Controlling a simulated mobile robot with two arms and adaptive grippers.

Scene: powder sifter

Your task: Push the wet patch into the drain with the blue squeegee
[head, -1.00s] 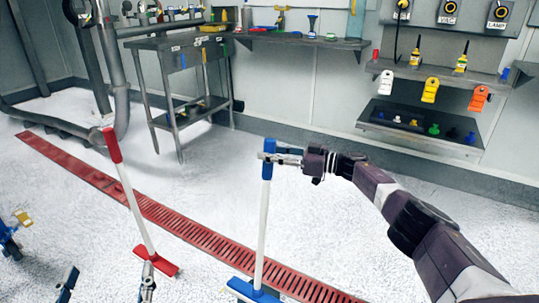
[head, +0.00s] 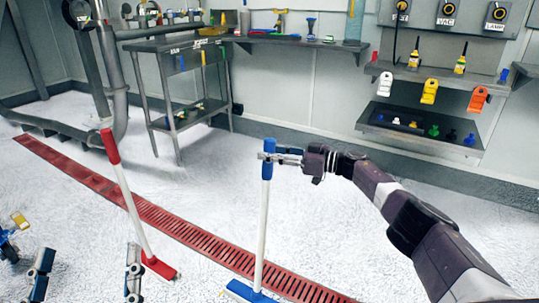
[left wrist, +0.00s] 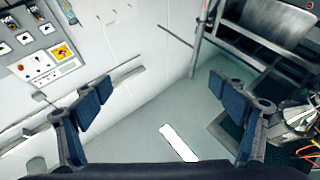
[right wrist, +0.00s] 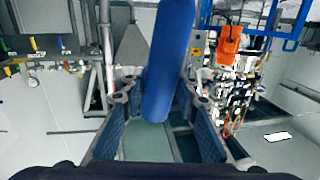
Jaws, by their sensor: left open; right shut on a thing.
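My right gripper (head: 283,156) is shut on the blue grip at the top of the blue squeegee (head: 263,225). The squeegee's white pole stands nearly upright, and its blue head is low in the head view, on the near side of the red drain grate (head: 200,237). In the right wrist view the blue grip (right wrist: 168,60) sits between the fingers (right wrist: 160,100). My left gripper (head: 87,270) is open and empty at the lower left; its spread fingers (left wrist: 170,108) also show in the left wrist view. I cannot make out the wet patch on the pale, speckled floor.
A red squeegee (head: 128,195) leans with its head near the drain, between my two grippers. A grey metal table (head: 170,90) and wall shelves (head: 420,130) with small tools stand at the back. The floor beyond the drain is largely clear.

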